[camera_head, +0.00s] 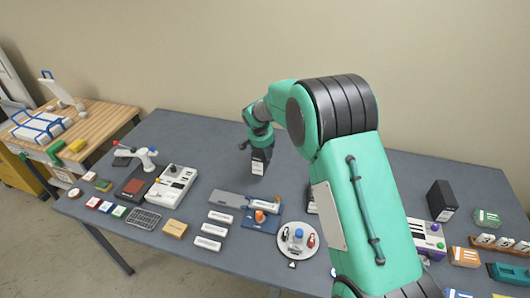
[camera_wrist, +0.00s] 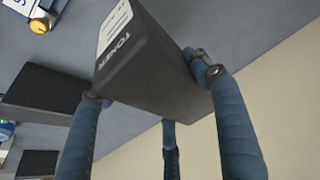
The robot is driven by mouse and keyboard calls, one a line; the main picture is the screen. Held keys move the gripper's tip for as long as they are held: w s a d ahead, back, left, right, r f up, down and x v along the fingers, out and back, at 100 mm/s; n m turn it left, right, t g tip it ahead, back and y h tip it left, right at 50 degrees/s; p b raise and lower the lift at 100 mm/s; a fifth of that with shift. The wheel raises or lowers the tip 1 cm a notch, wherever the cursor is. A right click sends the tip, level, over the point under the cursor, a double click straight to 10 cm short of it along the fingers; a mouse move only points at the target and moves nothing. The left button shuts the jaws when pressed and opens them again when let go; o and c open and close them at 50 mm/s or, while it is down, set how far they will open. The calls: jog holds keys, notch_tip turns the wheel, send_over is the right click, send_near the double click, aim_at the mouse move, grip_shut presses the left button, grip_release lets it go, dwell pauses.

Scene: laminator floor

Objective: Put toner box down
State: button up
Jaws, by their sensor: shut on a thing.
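The toner box (camera_wrist: 150,65) is a dark box with a white label and the word TONER, held between the blue fingers of my gripper (camera_wrist: 155,85) in the wrist view. In the head view the toner box (camera_head: 259,161) hangs below my gripper (camera_head: 260,148), over the back middle of the grey table (camera_head: 190,140). My gripper is shut on it. I cannot tell from these frames whether its bottom touches the table.
Another dark box (camera_head: 441,200) stands at the right of the table. A white device (camera_head: 171,186), white labelled boxes (camera_head: 215,230) and a round tray (camera_head: 284,248) lie in front. A wooden bench (camera_head: 100,125) is at left. The table's back left is clear.

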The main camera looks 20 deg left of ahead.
jog(key=shift+r, duration=0.1)
jog(key=w+d+p, duration=0.3)
jog(key=w+d, duration=1.1)
jog(key=d, duration=0.4)
jog(key=shift+f, duration=0.2)
notch_tip(320, 180, down, 6)
jog(key=shift+f, duration=0.1)
jog(key=shift+f, duration=1.8)
jog(key=shift+f, duration=0.2)
jog(key=o, duration=1.6)
